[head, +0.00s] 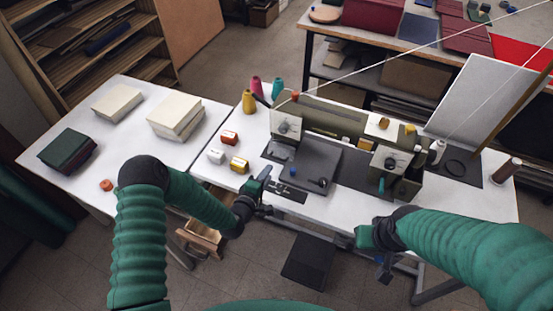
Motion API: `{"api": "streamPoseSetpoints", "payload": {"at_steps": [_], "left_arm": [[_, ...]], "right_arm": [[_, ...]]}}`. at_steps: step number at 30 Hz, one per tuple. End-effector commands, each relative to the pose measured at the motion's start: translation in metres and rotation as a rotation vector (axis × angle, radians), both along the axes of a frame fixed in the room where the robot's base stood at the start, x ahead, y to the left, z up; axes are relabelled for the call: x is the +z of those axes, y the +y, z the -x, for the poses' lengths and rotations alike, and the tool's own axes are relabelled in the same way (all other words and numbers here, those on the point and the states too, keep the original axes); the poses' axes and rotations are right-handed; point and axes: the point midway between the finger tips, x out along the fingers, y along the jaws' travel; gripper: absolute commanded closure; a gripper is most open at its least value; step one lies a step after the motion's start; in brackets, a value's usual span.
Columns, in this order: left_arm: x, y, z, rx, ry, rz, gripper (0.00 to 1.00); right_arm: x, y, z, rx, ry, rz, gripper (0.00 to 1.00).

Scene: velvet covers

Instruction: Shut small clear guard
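A grey sewing-type machine (318,124) stands on the white table, with a left head (286,128), a right head (389,161) and a dark flat bed (306,162) between them. I cannot make out the small clear guard for certain at this size. My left gripper (266,193) is at the table's front edge, in front of the bed's left part and apart from both heads. Its fingers are small and dark, so their opening is unclear. My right gripper (385,268) hangs low in front of the table, below the right head, its fingers mostly hidden.
Thread spools, red (229,138), white (215,156) and yellow (239,165), lie left of the machine. Upright cones (249,101) stand behind them. A second white table (128,146) at left holds book blocks (176,116).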

Motion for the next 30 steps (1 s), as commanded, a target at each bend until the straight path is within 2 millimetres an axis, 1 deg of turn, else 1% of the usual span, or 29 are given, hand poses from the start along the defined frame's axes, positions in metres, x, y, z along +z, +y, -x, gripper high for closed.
{"api": "streamPoseSetpoints", "payload": {"at_steps": [1, 6, 9, 12, 15, 22, 23, 29, 30], "left_arm": [[-0.002, -0.005, -0.012, 0.0, -0.002, 0.0, 0.7], [-0.015, -0.017, -0.051, 0.001, -0.003, 0.001, 0.7], [-0.021, -0.023, -0.069, 0.0, -0.002, 0.001, 0.7], [-0.025, -0.026, -0.079, 0.0, -0.001, 0.0, 0.7], [-0.026, -0.027, -0.084, 0.001, -0.002, 0.001, 0.7], [-0.026, -0.028, -0.085, 0.0, -0.002, 0.002, 0.7], [-0.026, -0.027, -0.085, 0.0, -0.002, 0.002, 0.72], [-0.026, -0.027, -0.085, 0.0, -0.001, 0.001, 0.98], [-0.026, -0.027, -0.085, 0.0, -0.001, 0.001, 1.0]], "right_arm": [[0.002, 0.0, 0.0, 0.0, 0.0, 0.0, 1.0], [0.004, 0.0, 0.0, 0.0, -0.001, 0.0, 1.0], [0.004, 0.0, 0.0, 0.0, -0.001, 0.0, 1.0], [0.004, 0.0, 0.0, 0.0, 0.0, 0.0, 1.0], [0.004, 0.0, 0.0, 0.0, 0.0, 0.0, 1.0], [0.004, 0.0, 0.0, 0.0, 0.0, 0.0, 1.0], [0.004, 0.0, 0.0, 0.0, 0.0, 0.0, 1.0], [0.004, 0.0, 0.0, 0.0, -0.001, 0.0, 1.0], [0.004, 0.0, 0.0, 0.0, -0.001, 0.0, 1.0]]}}
